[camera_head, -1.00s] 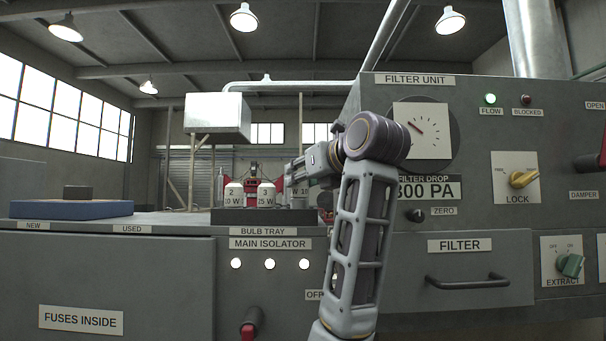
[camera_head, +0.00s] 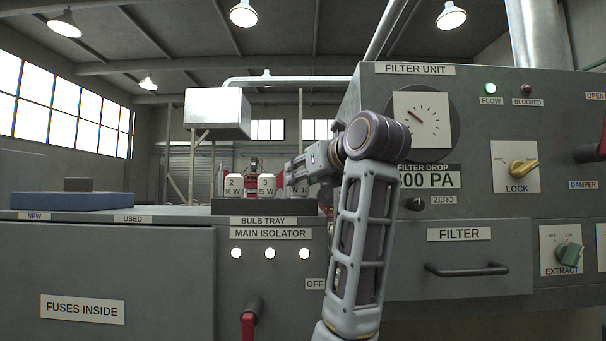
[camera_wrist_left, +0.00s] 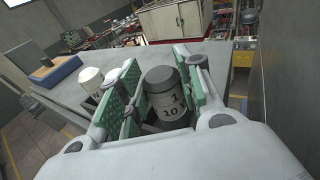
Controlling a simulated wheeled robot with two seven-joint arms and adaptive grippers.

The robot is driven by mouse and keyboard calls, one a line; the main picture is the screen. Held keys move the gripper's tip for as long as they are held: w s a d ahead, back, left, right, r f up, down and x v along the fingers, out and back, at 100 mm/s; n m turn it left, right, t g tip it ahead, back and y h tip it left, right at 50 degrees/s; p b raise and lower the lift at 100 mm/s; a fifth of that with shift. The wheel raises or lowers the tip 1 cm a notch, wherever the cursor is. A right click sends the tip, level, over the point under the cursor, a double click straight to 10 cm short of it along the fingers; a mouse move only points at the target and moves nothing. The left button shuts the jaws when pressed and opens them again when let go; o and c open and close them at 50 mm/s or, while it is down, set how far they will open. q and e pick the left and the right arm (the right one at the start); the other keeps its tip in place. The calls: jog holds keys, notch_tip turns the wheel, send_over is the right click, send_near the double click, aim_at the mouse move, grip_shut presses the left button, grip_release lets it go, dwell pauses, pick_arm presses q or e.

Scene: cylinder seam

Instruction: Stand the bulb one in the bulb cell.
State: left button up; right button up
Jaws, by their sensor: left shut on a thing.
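In the head view my left gripper (camera_head: 299,174) is near the right end of the dark bulb tray (camera_head: 264,208), with bulb one (camera_head: 300,189) partly hidden there. Bulb two (camera_head: 234,185) and bulb three (camera_head: 266,185) stand in the tray. I cannot make out the bulb cell. My right gripper is not in view.
A blue block (camera_head: 72,202) with a dark piece on it lies at the left of the counter. The filter unit (camera_head: 470,150) rises close on the right of my arm. Counter between block and tray looks clear.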

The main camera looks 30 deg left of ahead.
pick_arm(q)
jog(key=o, duration=1.1)
jog(key=shift+d, duration=0.1)
jog(key=v, duration=0.7)
jog(key=shift+s+d, duration=0.15)
jog(key=shift+s, duration=0.1)
dwell(0.3)
